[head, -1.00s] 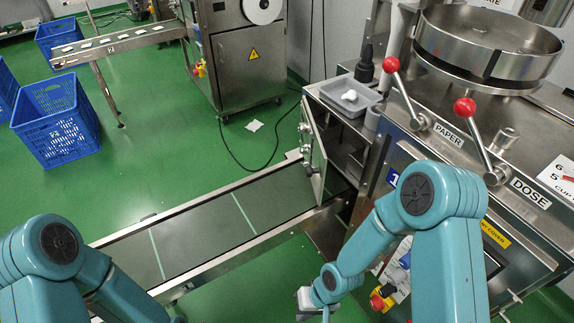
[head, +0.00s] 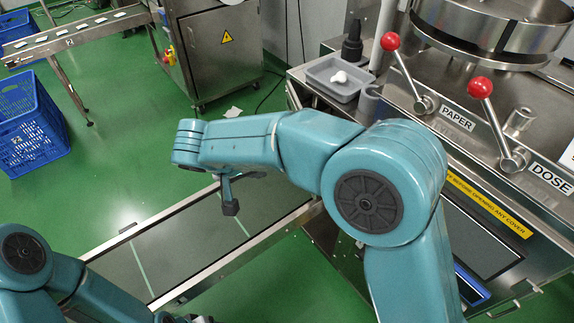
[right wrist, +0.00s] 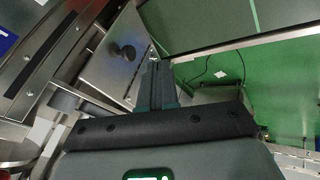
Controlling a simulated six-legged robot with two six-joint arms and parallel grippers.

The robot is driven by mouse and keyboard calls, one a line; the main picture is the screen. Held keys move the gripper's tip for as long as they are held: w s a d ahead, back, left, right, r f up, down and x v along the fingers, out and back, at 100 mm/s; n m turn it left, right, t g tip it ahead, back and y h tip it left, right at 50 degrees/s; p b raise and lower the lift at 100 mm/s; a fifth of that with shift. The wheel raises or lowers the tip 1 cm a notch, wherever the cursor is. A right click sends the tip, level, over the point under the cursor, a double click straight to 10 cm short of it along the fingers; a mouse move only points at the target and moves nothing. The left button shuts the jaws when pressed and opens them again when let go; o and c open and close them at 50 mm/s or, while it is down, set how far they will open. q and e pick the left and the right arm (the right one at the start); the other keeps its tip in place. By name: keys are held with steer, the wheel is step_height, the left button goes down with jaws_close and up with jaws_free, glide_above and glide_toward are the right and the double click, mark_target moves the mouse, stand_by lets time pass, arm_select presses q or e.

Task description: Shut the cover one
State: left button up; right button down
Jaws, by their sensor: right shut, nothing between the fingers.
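Cover one is an open metal door on the packing machine. In the head view only a narrow strip of it (head: 293,96) shows below the grey tray, and my right arm hides the rest. In the right wrist view a grey metal panel with a dark round knob, which looks like this cover (right wrist: 104,68), stands just beyond the fingers. My right gripper (head: 230,207) hangs over the conveyor, left of the machine. Its fingers (right wrist: 155,75) are shut and empty; I cannot tell whether they touch the panel. My left arm shows at the lower left, but its fingers are out of view.
The conveyor (head: 185,248) runs diagonally below my right arm. A grey tray (head: 324,88) and two red-knobbed levers, PAPER (head: 405,75) and DOSE (head: 495,120), stand on the machine top. A blue crate (head: 28,125) stands on the green floor at left.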

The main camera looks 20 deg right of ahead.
steer(key=w+d+f, duration=0.3)
steer(key=d+f, duration=0.3)
steer(key=d, duration=0.2)
steer(key=shift+w+d+f+p, duration=0.2)
steer(key=shift+w+d+p, duration=0.15)
steer(key=shift+d, duration=0.05)
steer(key=d+n+t+y+b, duration=0.1)
steer(key=d+n+t+b, duration=0.1)
steer(key=d+b, duration=0.6)
steer(key=s+d+n, duration=0.1)
steer(key=d, duration=0.2)
steer(key=shift+d+r, duration=0.15)
steer(key=shift+d, duration=0.2)
